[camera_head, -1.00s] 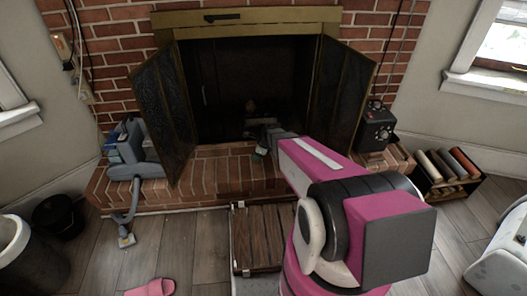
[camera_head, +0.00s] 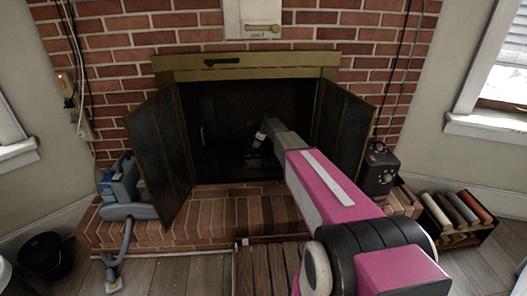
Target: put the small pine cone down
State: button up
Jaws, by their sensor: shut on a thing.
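My gripper (camera_head: 261,133) is at the end of my outstretched magenta and grey arm, in front of the dark opening of the fireplace (camera_head: 240,62). It is shut on a small dark thing at its fingertips, which I take to be the small pine cone. The gripper is small and dim here, so the cone's shape and texture cannot be made out. The gripper shows above the brick hearth (camera_head: 215,207) in the picture. The inside of the firebox is too dark to tell what lies there.
Open metal doors stand on the left (camera_head: 160,150) and right (camera_head: 343,125) of the opening. A grey vacuum-like device (camera_head: 128,195) stands at the hearth's left, a dark box (camera_head: 378,170) at its right. A slatted wooden piece (camera_head: 265,268) lies in front.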

jog(key=w+d, duration=0.1)
jog(key=w, duration=0.2)
send_over(271, 151)
jog(key=d, duration=0.1)
jog(key=f, duration=0.5)
jog(key=shift+d+f, duration=0.2)
jog(key=shift+f, duration=2.2)
jog(key=shift+f, duration=0.15)
jog(key=o, duration=0.9)
